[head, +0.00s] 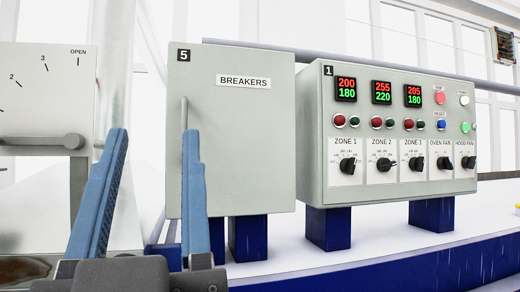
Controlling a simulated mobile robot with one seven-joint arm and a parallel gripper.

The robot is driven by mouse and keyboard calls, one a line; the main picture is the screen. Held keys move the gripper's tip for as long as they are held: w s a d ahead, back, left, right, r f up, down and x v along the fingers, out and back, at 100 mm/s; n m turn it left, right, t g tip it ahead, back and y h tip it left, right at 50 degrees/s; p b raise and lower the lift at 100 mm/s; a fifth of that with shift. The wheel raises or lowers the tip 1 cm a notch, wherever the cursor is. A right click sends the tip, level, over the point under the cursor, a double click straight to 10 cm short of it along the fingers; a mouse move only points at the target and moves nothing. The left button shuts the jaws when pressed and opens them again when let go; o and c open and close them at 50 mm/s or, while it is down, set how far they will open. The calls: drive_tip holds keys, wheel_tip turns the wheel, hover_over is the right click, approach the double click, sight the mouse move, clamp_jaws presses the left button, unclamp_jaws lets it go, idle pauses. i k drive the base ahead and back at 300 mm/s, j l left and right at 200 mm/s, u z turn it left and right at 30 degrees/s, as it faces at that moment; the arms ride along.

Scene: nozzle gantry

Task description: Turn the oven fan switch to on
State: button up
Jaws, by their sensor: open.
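The oven fan switch (444,163) is a black rotary knob under the label OVEN FAN, on the lower right of the grey control panel (315,110) marked 1. The exact direction of its pointer is too small to tell. My gripper (155,135) is open and empty, with two blue fingers pointing up at the left of the head view. It is well to the left of the switch and apart from it. The right finger overlaps the breakers box in the picture.
Similar knobs for ZONE 1 (348,167), ZONE 2, ZONE 3 and HOOD FAN (468,162) flank the switch. The breakers box (245,150) marked 5 has a vertical handle (184,115). A lever (45,142) shows at far left. Blue posts (328,228) carry the panel.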

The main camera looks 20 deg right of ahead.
sight(443, 164)
drive_tip(key=z, duration=1.45)
drive_tip(key=i+l+z, duration=0.1)
drive_tip(key=i+z, duration=0.2)
drive_tip(key=i, duration=1.3)
